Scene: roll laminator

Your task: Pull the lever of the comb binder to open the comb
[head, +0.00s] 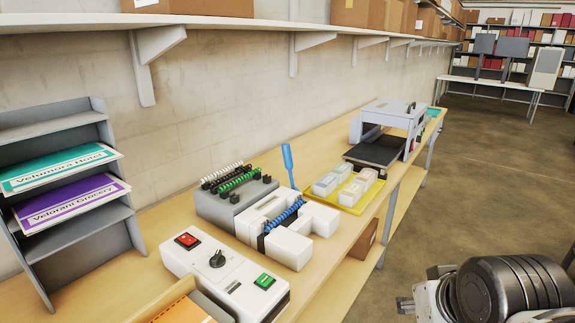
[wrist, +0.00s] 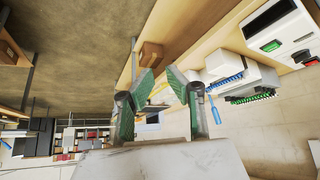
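The comb binder (head: 290,248) is a white machine on the bench with a blue comb (head: 283,217) across its top. Its blue lever (head: 288,163) stands up at the back, leaning slightly. In the wrist view, which is turned over, the binder (wrist: 250,76), the blue comb (wrist: 226,81) and the lever (wrist: 214,110) show right of my gripper. My gripper (wrist: 160,78) is open, with green pads and nothing between its fingers. It is apart from the lever. The head view does not show my gripper's fingers.
A grey rack of combs (head: 232,203) stands beside the binder. A white control box (head: 222,278) is in front, a yellow tray (head: 352,203) and the laminator (head: 392,118) beyond. A folder shelf (head: 58,128) is at left. A wall shelf (head: 245,22) hangs above. The aisle floor (head: 440,200) is clear.

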